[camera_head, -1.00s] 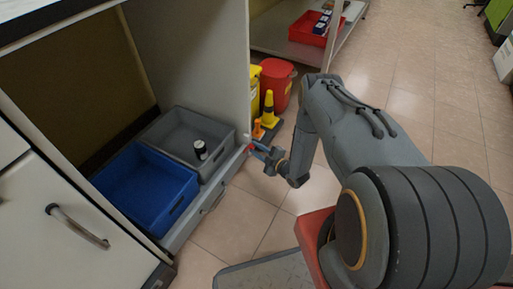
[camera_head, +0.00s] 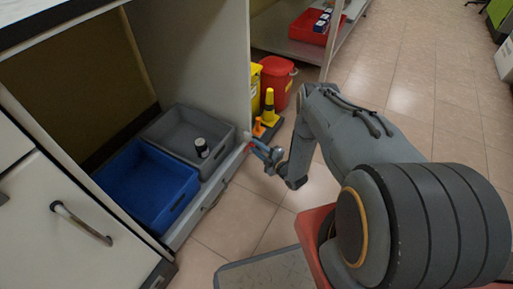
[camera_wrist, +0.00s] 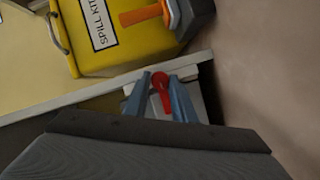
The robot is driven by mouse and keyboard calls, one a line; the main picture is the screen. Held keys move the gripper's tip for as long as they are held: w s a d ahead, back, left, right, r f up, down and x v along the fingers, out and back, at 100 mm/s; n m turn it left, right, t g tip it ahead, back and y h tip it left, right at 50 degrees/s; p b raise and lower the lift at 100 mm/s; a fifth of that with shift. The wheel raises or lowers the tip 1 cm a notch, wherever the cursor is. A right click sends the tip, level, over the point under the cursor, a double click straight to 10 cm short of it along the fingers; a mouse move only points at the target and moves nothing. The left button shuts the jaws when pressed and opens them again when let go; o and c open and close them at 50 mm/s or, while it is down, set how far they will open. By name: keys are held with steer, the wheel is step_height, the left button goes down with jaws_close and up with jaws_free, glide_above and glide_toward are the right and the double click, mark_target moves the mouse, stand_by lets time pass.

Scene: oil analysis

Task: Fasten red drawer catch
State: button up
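The red drawer catch (camera_wrist: 161,83) shows in the wrist view as a small red lever with a round head, at the end of the drawer front. It lies between the two blue-grey fingers of my gripper (camera_wrist: 161,98), which stand apart on either side of it. I cannot tell whether either finger touches it. In the head view my gripper (camera_head: 262,151) is at the right end of the low drawer (camera_head: 207,203), and only a speck of red shows there. The drawer holds a blue bin (camera_head: 178,208) and a grey bin (camera_head: 160,134).
A yellow spill kit container (camera_wrist: 98,35) and an orange-handled item (camera_wrist: 150,13) are close beyond the catch. A red bucket (camera_head: 277,75) and a yellow cone (camera_head: 268,105) stand behind my gripper. A dark can (camera_head: 202,147) is in the grey bin.

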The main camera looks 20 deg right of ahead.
steer(key=o, duration=0.3)
steer(key=shift+o, duration=0.2)
steer(key=f+p+v, duration=0.1)
steer(key=p+v, duration=0.1)
steer(key=v, duration=0.5)
steer(key=shift+s+r, duration=0.35)
steer(key=shift+r, duration=0.15)
steer(key=shift+d, duration=0.15)
